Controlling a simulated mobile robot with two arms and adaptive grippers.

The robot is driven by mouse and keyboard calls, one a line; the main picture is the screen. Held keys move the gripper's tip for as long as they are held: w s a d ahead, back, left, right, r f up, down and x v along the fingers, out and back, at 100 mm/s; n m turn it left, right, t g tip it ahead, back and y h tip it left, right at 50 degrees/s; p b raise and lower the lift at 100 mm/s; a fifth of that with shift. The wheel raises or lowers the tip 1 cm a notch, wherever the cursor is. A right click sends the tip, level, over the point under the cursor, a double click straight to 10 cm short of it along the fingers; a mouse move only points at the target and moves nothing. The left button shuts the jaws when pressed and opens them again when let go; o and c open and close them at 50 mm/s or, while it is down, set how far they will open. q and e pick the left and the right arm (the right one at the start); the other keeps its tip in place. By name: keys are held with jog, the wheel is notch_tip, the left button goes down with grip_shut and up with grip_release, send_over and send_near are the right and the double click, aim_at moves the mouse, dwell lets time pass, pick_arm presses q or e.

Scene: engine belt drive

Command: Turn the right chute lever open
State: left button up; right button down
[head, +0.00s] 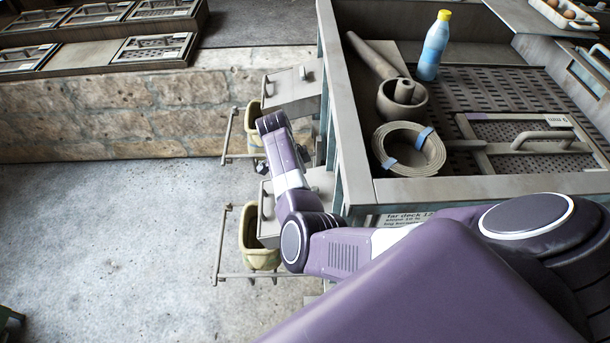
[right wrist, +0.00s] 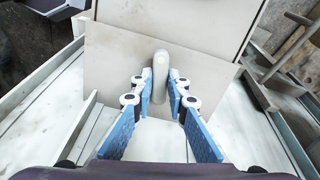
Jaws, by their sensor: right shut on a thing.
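In the right wrist view, a grey rounded lever (right wrist: 161,70) stands out from a pale flat panel (right wrist: 115,62). My right gripper (right wrist: 160,84) has its two blue-padded fingers on either side of the lever, shut on its near end. In the head view my right arm reaches in from the right and down to the chutes, and hides the held lever. Two grey chute boxes show there, the upper one (head: 285,92) and the lower one (head: 268,226), partly behind my arm. My left gripper is in neither view.
Yellowish bins (head: 249,235) and metal rails (head: 216,245) stand by the chutes. A walled deck (head: 345,110) at right holds a blue bottle (head: 434,50), a mortar (head: 398,104) and a belt coil (head: 402,160).

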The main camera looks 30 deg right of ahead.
jog(key=shift+w+r+m, duration=0.1)
jog(key=shift+w+m, duration=0.05)
jog(key=shift+m, duration=1.05)
jog(key=c, duration=2)
grip_release()
jog(key=shift+c, duration=0.2)
jog(key=shift+o, duration=0.8)
jog(key=v, duration=1.2)
